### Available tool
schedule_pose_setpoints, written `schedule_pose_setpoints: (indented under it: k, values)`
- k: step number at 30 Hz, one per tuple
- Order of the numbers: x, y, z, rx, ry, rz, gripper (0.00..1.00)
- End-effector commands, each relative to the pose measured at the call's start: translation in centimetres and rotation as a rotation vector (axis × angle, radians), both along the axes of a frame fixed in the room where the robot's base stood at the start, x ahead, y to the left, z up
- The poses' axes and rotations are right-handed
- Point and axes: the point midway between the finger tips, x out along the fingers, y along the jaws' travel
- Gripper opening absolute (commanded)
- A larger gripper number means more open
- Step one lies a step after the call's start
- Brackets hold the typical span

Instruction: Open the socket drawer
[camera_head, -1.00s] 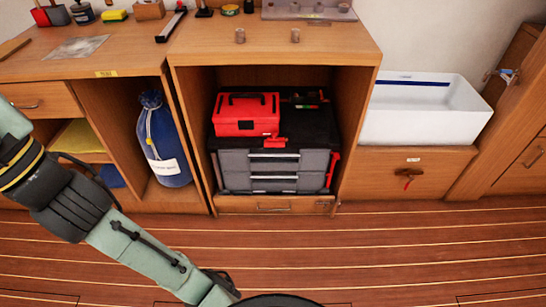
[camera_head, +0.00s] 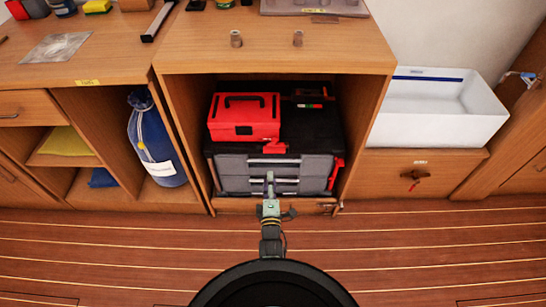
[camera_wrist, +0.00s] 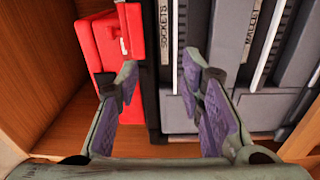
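The grey tool chest stands in the open cabinet bay. Its upper drawer (camera_head: 235,163) is the socket drawer, labelled SOCKETS in the wrist view (camera_wrist: 172,115), where the picture is turned sideways. Its pale bar handle (camera_wrist: 179,40) runs along the front. The drawer looks shut. A second drawer (camera_wrist: 228,60), with a partly readable label, lies below it. My gripper (camera_head: 270,180) is in front of the chest, near the drawer fronts. In the wrist view my gripper (camera_wrist: 160,70) is open, fingers spread, nothing between them. I cannot tell whether a finger touches the chest.
A red toolbox (camera_head: 244,118) sits on the chest's black top (camera_head: 312,130). Wooden cabinet walls (camera_head: 362,120) close in on both sides. A blue bag (camera_head: 155,140) stands in the left bay. A white basin (camera_head: 432,125) is at right. The floor in front (camera_head: 420,240) is clear.

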Motion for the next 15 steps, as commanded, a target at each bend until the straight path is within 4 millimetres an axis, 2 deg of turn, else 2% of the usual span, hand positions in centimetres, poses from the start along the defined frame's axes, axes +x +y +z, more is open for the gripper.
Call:
schedule_pose_setpoints:
  k: [2,5,8,15]
  values:
    - [-1.3,-1.2,-1.8,-0.037,0.029,-0.023,0.35]
    - [-1.5,-1.6,-2.7,-0.055,0.042,-0.031,0.35]
    - [-0.3,-1.6,-2.7,-0.057,0.039,-0.03,0.35]
    - [4.2,-1.5,-2.8,-0.055,0.038,-0.029,0.35]
